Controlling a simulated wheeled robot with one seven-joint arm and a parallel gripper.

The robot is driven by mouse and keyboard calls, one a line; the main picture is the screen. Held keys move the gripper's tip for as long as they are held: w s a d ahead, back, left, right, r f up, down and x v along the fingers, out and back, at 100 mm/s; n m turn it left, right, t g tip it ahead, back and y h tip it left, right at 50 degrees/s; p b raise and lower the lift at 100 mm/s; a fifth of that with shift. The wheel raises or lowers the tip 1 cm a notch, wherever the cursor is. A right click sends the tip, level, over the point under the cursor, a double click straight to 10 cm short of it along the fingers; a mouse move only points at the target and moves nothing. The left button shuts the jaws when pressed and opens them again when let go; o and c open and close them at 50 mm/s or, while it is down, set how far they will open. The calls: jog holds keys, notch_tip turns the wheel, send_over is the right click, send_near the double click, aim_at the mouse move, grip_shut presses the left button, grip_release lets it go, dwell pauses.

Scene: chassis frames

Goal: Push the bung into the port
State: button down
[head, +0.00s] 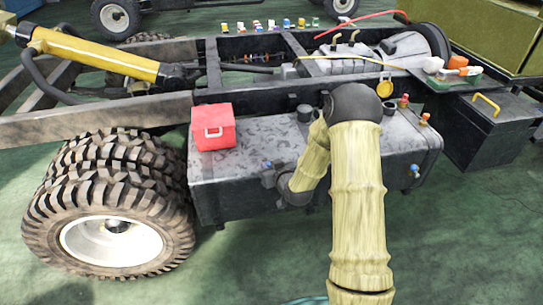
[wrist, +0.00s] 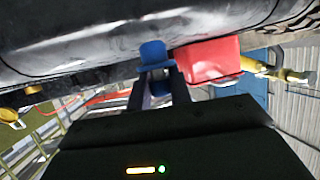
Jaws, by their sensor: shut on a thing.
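The blue bung (wrist: 153,50) shows in the wrist view between the tips of my gripper (wrist: 158,78), which is shut on it. The bung's far end is close to the grey tank (wrist: 90,45); I cannot tell if it touches. In the head view my gripper (head: 271,175) is small and dark, low at the front of the mottled grey tank (head: 235,172), below and right of the red box. My arm hides part of the tank there. The port itself cannot be made out in either view.
A red box (head: 213,127) with a pale handle sits on the tank's top left; it also shows in the wrist view (wrist: 207,60). A blue fitting (head: 414,170) is on the tank's right front. A large tyre (head: 110,205) stands left. Green floor lies in front.

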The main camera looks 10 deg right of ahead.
jog(key=s+f+m+h, duration=0.1)
jog(key=s+f, duration=0.2)
jog(key=f, duration=0.3)
jog(key=s+d+f+m+h, duration=0.1)
jog(key=s+f+h, duration=0.1)
jog(key=f, duration=0.4)
jog(key=shift+s+f, duration=0.3)
jog(key=shift+s, duration=0.2)
